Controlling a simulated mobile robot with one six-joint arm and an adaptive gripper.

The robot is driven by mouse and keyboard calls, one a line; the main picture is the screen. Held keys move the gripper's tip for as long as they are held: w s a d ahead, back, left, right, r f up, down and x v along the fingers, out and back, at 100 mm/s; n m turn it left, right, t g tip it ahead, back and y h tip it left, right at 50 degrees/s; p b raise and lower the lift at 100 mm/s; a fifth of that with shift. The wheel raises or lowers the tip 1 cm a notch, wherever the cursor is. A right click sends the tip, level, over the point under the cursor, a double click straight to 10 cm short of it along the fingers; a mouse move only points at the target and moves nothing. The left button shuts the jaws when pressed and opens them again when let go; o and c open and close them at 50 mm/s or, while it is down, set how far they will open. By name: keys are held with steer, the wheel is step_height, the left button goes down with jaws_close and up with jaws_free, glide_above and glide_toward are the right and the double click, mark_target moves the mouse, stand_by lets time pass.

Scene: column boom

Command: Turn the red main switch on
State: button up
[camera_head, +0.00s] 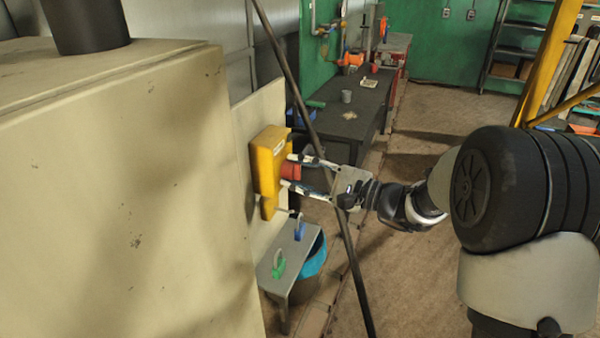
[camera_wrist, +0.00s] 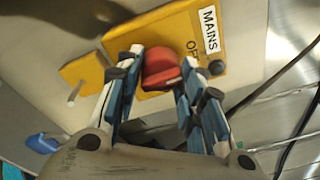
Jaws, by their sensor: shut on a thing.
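The red main switch (camera_head: 290,170) is a round knob on a yellow box (camera_head: 268,160) fixed to an upright pale panel. In the wrist view the red knob (camera_wrist: 161,68) sits between my two fingers, and the yellow plate (camera_wrist: 160,32) carries a "MAINS" label and part of an "OF" marking. My gripper (camera_head: 291,171) reaches in from the right and is shut on the red knob, one finger on each side. It also shows in the wrist view (camera_wrist: 158,85). The rest of the marking is hidden.
A large cream cabinet (camera_head: 120,200) fills the left. A thin dark pole (camera_head: 330,190) crosses the view by my gripper. Below the box is a small grey bench (camera_head: 290,262) with green and blue handled items. A dark table (camera_head: 350,115) stands behind.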

steer(key=shift+c, duration=0.6)
steer(key=shift+m+p, duration=0.3)
steer(key=shift+p, duration=0.15)
steer(key=m+p, duration=0.2)
steer(key=p, duration=0.1)
steer(key=shift+r+m, duration=0.15)
steer(key=shift+m, duration=0.25)
steer(key=m+p, duration=0.5)
steer(key=p, duration=0.1)
steer(key=shift+s+g+p, duration=0.1)
steer(key=shift+g+p, duration=0.2)
steer(key=shift+g, duration=0.1)
steer(key=m+p, duration=0.5)
steer(key=p, duration=0.1)
steer(key=shift+g+h, duration=0.3)
steer(key=shift+g, duration=0.1)
steer(key=shift+m+p, duration=1.55)
steer(key=shift+m, duration=0.05)
steer(key=o, duration=1.1)
steer(key=shift+c, duration=0.2)
